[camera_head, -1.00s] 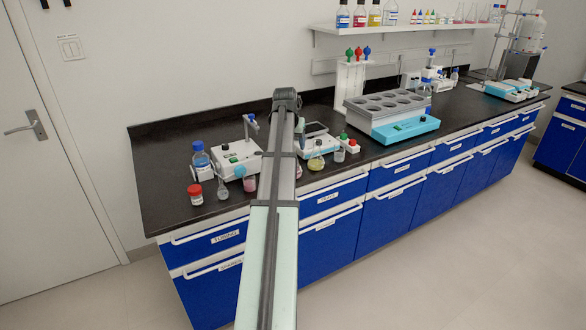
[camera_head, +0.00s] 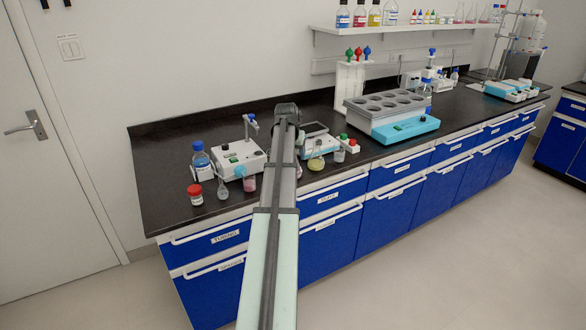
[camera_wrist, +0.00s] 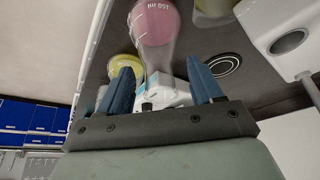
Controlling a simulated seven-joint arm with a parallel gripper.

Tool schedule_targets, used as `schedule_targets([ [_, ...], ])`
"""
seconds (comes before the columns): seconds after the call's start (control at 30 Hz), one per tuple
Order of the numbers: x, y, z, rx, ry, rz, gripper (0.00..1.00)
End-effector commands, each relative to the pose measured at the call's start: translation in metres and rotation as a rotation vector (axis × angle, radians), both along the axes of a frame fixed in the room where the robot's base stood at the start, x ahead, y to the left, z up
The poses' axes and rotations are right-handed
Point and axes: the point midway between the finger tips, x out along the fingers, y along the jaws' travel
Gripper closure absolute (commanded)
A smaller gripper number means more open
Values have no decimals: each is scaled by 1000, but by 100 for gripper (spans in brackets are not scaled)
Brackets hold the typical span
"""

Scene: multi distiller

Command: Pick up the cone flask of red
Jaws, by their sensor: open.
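In the wrist view, a cone flask of pinkish-red liquid (camera_wrist: 154,22) shows with its wide body at the top and its clear neck pointing down the picture. My gripper (camera_wrist: 160,66) is open, one dark blue finger on each side of the line of the neck. Gaps show between the fingers and the glass, and I cannot tell how deep the neck lies between them. In the head view, my arm hides the gripper and most or all of this flask.
A flask of yellow liquid (camera_head: 316,163) stands close to the right of my arm, with a small beaker (camera_head: 339,156) beyond it. To the left are a beaker of pink liquid (camera_head: 249,183), a small clear flask (camera_head: 223,192), a red-capped jar (camera_head: 195,195) and a white device (camera_head: 238,160).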

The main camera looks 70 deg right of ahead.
Motion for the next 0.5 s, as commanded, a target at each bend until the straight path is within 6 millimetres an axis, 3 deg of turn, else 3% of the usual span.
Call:
schedule_targets([
  [0.07,0,0,0,0,0,0,37],
  [0.5,0,0,0,0,0,0,80],
])
